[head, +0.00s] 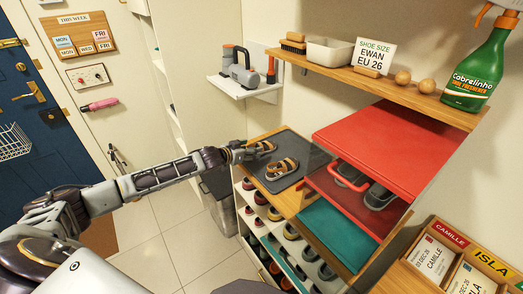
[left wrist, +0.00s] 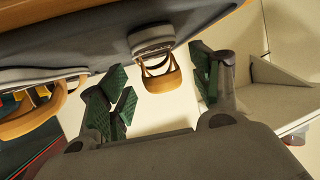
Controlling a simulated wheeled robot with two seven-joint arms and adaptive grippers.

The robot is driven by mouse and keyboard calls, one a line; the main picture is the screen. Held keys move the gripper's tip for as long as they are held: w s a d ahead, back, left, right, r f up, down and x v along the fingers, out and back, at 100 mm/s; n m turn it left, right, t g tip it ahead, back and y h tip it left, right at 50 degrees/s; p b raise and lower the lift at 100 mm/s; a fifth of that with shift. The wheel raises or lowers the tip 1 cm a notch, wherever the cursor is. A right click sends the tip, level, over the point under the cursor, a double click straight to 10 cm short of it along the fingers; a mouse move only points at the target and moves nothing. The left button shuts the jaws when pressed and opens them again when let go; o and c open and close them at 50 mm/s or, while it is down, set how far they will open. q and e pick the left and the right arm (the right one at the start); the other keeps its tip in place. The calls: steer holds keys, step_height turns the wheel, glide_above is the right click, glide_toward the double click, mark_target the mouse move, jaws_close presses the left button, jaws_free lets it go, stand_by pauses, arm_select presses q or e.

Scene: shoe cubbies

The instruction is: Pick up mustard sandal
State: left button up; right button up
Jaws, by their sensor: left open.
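Two mustard sandals with grey soles lie on a dark grey mat (head: 300,146). The nearer mustard sandal (head: 282,169) is in full view in the head view. The farther mustard sandal (head: 264,147) is just beyond my left gripper (head: 246,152). In the left wrist view one sandal's mustard strap (left wrist: 161,78) shows between the spread green fingers of my left gripper (left wrist: 159,88), with clear gaps on both sides. The other sandal (left wrist: 38,112) is partly seen at the left of that view. The left gripper is open and empty. My right gripper is out of view.
Cubbies with several shoes lie below. A wall shelf (head: 400,92) overhangs, holding a size sign (head: 373,56) and green spray bottle (head: 478,70). A small white shelf (head: 243,90) is behind.

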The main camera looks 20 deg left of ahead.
arm_select(q)
steer(key=shift+w+d+f, duration=0.2)
steer(key=shift+w+f, duration=0.05)
steer(key=shift+w, duration=0.3)
steer(key=c, duration=1.1)
